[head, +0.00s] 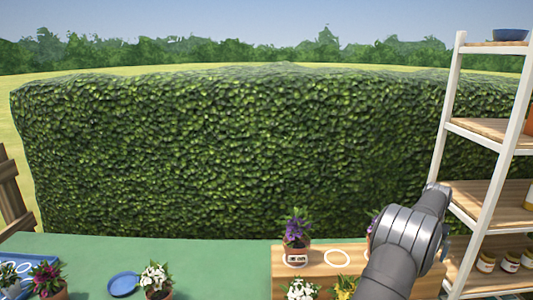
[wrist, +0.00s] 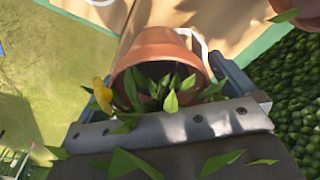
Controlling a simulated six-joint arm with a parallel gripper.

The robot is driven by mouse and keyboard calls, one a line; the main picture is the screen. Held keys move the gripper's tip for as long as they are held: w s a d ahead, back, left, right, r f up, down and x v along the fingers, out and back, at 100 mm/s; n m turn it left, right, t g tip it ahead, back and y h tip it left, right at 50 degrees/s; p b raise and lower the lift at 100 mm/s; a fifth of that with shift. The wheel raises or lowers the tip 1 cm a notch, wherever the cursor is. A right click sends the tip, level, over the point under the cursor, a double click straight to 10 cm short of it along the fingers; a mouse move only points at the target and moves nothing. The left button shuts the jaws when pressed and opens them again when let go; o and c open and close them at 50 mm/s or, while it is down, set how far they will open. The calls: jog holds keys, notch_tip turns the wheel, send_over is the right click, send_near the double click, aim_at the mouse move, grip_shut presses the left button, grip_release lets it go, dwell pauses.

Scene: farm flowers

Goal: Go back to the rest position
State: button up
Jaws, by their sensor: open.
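My gripper (wrist: 163,75) shows in the wrist view with its jaws open, one finger on each side of a terracotta pot (wrist: 160,46). The pot holds green leaves and a yellow bloom (wrist: 102,95). A white ring mark (wrist: 192,38) shows partly behind the pot, on a tan wooden surface. I cannot tell whether the fingers touch the pot. In the head view my arm (head: 405,240) reaches over the right of the wooden board (head: 283,275), and my gripper is not visible there.
A pot with purple flowers (head: 296,242) stands on the board beside an empty white ring (head: 338,257). White flowers (head: 300,289) and yellow flowers (head: 345,286) are in front. A shelf rack (head: 455,126) stands close right of my arm. A blue plate (head: 123,284) lies on the green table (head: 190,258).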

jog(key=shift+r, duration=1.7)
